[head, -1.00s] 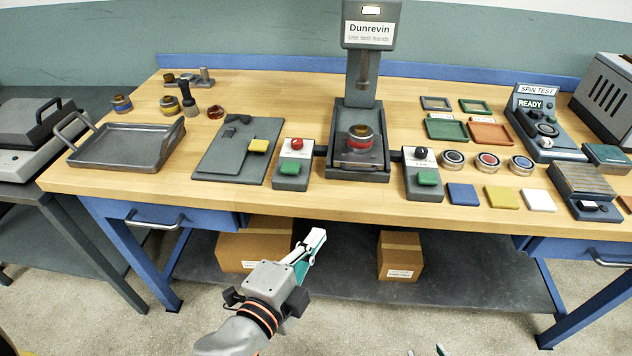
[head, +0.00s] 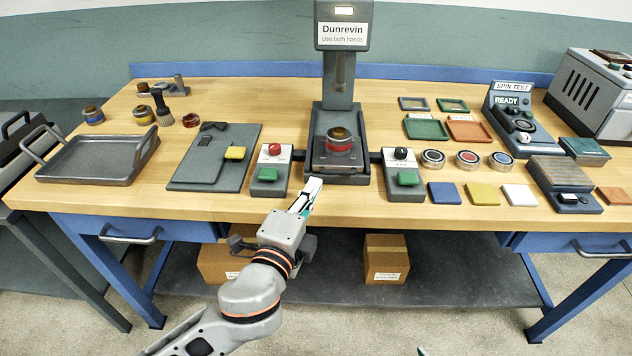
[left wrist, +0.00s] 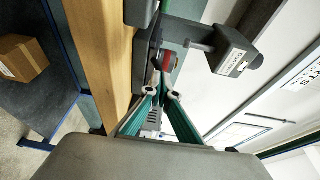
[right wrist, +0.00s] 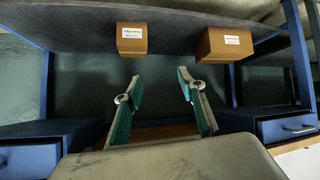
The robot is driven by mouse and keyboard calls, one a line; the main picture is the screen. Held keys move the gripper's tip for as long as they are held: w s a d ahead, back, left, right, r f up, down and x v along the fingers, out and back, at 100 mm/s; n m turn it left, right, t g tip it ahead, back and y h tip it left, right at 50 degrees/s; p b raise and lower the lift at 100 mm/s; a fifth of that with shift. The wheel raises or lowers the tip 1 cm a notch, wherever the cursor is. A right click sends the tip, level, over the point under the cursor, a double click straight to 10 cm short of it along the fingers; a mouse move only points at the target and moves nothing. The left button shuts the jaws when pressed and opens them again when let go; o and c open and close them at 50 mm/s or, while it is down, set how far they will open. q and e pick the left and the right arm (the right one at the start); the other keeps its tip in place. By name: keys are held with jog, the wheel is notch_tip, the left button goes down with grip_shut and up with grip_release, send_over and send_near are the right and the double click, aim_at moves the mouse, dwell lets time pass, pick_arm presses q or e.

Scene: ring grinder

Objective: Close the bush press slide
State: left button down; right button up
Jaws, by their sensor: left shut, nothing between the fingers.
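The bush press (head: 338,95), labelled Dunrevin, stands at the middle of the bench. Its slide (head: 341,164) sits low at the front of the press base and carries a red-banded bush stack (head: 338,141). The stack also shows in the left wrist view (left wrist: 170,62), ahead of the fingers. My left gripper (head: 311,187) is shut and empty, at the bench's front edge, just left of and in front of the slide, apart from it. My right gripper (right wrist: 155,90) is open and empty, low in front of the bench; only a fingertip shows in the head view.
Two button boxes flank the press, the left one (head: 270,168) close to my left gripper and the right one (head: 404,176) opposite. A grey tray (head: 90,170) stands at left. Colored pads (head: 481,196) lie at right. Cardboard boxes (head: 386,255) sit on the shelf below.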

aim_at(317, 167)
pick_arm(q)
jog(key=shift+x, duration=1.2)
jog(key=w, duration=0.4)
jog(key=shift+p, duration=0.3)
jog(key=shift+w, duration=0.45)
